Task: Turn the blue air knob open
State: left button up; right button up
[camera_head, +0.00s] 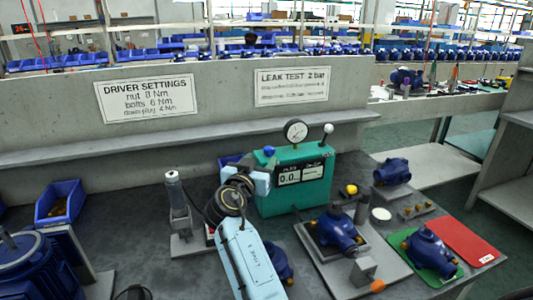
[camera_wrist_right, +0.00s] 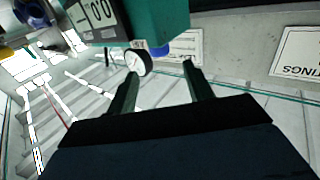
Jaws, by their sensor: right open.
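The blue air knob (camera_head: 269,151) sits at the top left of the teal leak-test box (camera_head: 318,190), beside the round pressure gauge (camera_head: 296,131). My right gripper (camera_head: 262,166) is just below and left of the knob, in front of the box's left end. In the right wrist view, which is upside down, my right gripper (camera_wrist_right: 160,69) is open and empty. The blue knob (camera_wrist_right: 158,50) shows beyond the gap between its fingertips, with the gauge (camera_wrist_right: 138,62) near the left finger. Contact with the knob is not visible. My left gripper is not in view.
A white ball-topped lever (camera_head: 328,128) stands at the box's right. A blue pump (camera_head: 338,230) sits on a grey fixture in front, and another lies on a green mat (camera_head: 441,277). A driver stand (camera_head: 180,205) is left of my arm. A low wall (camera_head: 210,95) rises behind.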

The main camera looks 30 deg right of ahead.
aim_at(268, 151)
jog(key=x, duration=0.6)
jog(key=shift+w+d, duration=0.1)
jog(key=shift+w, duration=0.05)
jog(key=shift+c, duration=0.2)
jog(key=c, duration=0.9)
